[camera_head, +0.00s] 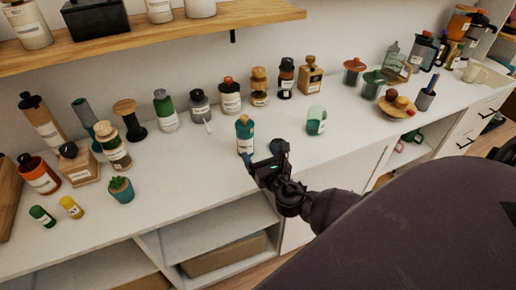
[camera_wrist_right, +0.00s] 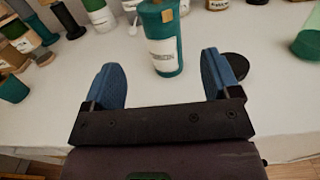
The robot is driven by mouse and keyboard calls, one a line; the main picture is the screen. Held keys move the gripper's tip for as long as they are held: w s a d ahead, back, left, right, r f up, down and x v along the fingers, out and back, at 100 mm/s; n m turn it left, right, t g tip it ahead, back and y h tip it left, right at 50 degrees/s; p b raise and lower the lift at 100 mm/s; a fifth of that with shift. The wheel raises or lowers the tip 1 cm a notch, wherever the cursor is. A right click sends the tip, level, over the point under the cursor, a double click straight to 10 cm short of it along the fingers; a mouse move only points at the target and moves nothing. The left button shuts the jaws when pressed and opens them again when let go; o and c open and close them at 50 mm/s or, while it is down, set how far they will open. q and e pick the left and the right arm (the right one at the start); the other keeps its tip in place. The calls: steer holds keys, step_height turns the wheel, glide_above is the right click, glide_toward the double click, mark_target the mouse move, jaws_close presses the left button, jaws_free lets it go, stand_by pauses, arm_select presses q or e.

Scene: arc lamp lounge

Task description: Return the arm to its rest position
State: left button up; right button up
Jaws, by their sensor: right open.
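My right gripper (camera_head: 265,160) is over the front part of the white counter, its arm coming in from the lower right. In the right wrist view its two blue fingers (camera_wrist_right: 168,84) are wide apart with nothing between them. A small gap seems to lie between bottle and fingers. My left gripper is not in view.
The white counter (camera_head: 190,185) holds several bottles and jars along the wall. A green cup (camera_head: 316,121) stands to the right of the teal bottle. A dark round lid (camera_wrist_right: 236,66) lies by the right finger. A wooden shelf (camera_head: 150,38) runs above. The counter's front middle is clear.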

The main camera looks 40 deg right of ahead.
stand_by(0.5)
steer(key=s+a+f+m+g+y, duration=0.1)
steer(key=s+a+m+g, duration=0.3)
steer(key=s+m, duration=0.6)
steer(key=s+a+f+m+g+y, duration=0.1)
steer(key=s+m+g, duration=0.5)
steer(key=m, duration=0.6)
steer(key=s+a+f+m+g+y, duration=0.2)
steer(key=s+a+m+g, duration=0.15)
steer(key=s+m, duration=0.7)
steer(key=w+f+t, duration=0.7)
steer(key=f, duration=0.3)
steer(key=shift+w+d, duration=0.4)
steer(key=shift+d, duration=0.05)
steer(key=shift+r, duration=0.1)
